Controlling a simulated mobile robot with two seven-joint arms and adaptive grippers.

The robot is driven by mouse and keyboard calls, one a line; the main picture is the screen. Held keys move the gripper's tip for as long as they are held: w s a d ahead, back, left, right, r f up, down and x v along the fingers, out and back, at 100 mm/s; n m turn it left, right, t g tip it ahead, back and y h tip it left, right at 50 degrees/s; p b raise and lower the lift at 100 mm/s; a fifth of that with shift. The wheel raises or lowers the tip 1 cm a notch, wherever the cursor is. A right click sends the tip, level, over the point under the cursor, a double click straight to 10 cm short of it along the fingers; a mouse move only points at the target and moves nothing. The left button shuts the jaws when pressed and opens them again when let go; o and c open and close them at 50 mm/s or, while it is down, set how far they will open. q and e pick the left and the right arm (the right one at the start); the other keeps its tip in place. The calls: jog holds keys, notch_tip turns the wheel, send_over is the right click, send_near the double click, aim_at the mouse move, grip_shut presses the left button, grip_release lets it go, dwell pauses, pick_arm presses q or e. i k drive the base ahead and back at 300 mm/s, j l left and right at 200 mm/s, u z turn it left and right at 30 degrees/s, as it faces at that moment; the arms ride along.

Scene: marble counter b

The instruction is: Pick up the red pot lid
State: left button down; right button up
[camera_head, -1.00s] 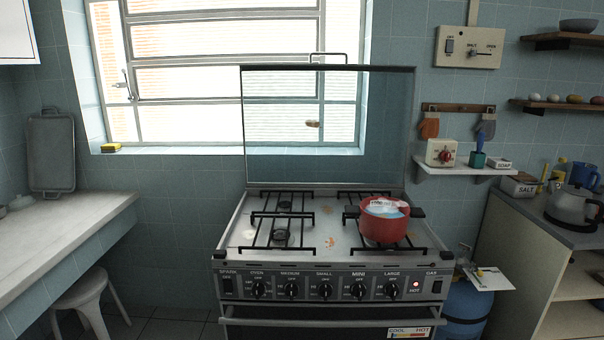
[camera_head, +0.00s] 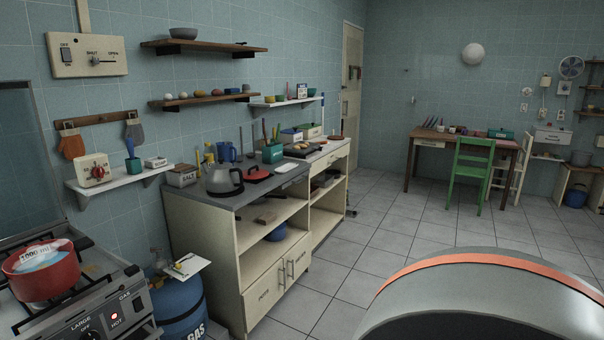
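A red pot lid (camera_head: 258,178) with a dark knob lies on the grey counter top (camera_head: 232,201), just right of the grey kettle (camera_head: 222,180). The red pot (camera_head: 42,279) stands open on the stove at the lower left edge, with something white and blue marked 1000 ml inside it. Neither of my grippers is in view.
The counter's cupboard (camera_head: 268,286) stands against the left wall. A blue gas cylinder (camera_head: 182,304) stands between stove and cupboard. A green chair (camera_head: 470,172) and wooden table (camera_head: 428,137) are at the back. The tiled floor between (camera_head: 345,253) is clear.

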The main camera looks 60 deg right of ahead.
aim_at(254, 172)
jog(key=z, duration=1.55)
jog(key=i+l+z, duration=0.25)
jog(key=i, duration=0.2)
jog(key=i+l+z, duration=0.25)
jog(key=i, duration=0.2)
jog(key=i+z, duration=0.4)
jog(key=i, duration=1)
jog(key=i+u, duration=0.1)
jog(key=i, duration=0.6)
jog(key=i+l+u, duration=0.1)
jog(key=i, duration=0.6)
jog(key=i+l+u, duration=0.15)
jog(key=i+u, duration=0.3)
jog(key=i+l+u, duration=0.7)
jog(key=u, duration=0.15)
jog(key=i+l+u, duration=0.35)
jog(key=l+u, duration=0.4)
jog(key=i+l+u, duration=0.2)
jog(key=l+u, duration=0.2)
